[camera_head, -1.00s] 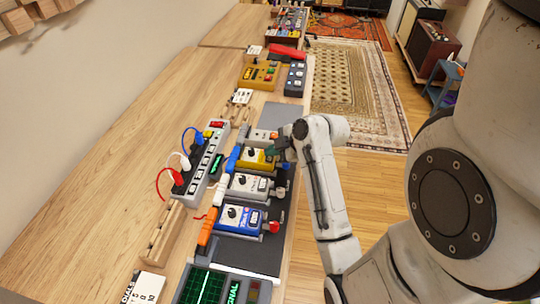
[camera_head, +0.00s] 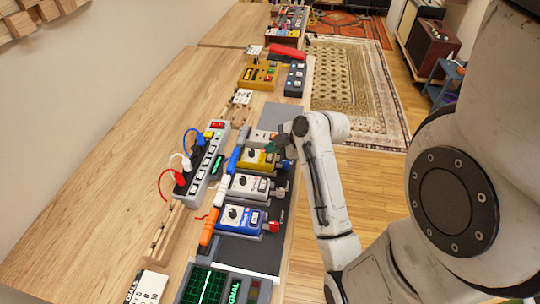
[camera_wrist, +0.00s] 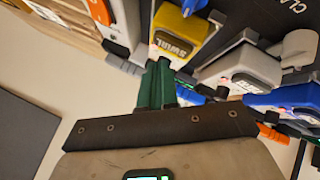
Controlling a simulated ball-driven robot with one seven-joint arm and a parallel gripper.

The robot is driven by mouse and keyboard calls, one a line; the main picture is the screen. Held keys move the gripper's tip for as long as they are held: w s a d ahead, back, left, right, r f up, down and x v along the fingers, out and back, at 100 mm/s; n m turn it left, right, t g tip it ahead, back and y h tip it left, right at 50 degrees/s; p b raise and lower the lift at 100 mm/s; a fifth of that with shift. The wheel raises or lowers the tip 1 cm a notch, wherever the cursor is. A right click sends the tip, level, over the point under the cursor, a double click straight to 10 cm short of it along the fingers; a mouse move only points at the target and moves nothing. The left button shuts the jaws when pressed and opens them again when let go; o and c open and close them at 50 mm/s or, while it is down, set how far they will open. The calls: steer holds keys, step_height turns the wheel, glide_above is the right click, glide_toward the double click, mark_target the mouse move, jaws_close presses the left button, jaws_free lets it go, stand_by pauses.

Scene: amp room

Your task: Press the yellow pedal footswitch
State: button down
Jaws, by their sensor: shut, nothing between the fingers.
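The yellow pedal (camera_head: 256,162) sits on the dark board between a grey pedal and a white pedal. In the wrist view its yellow body with the SWIRL label (camera_wrist: 174,46) is at the top. My gripper (camera_wrist: 160,66) has dark green fingers, shut together and empty, close to the label end of the yellow pedal. In the head view my gripper (camera_head: 271,147) is at the right end of the pedal, toward its far side. The footswitch is not clearly seen, and I cannot tell whether the fingers touch it.
A white pedal (camera_head: 246,186) and a blue pedal (camera_head: 241,217) stand nearer, and a grey pedal (camera_head: 260,138) stands beyond. A power strip (camera_head: 208,163) with coloured plugs lies to the left. The wooden bench (camera_head: 120,150) is clear further left.

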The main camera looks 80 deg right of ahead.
mark_target(273, 158)
steer(key=shift+r+p, duration=2.1)
steer(key=shift+r, duration=0.45)
steer(key=shift+f, duration=0.1)
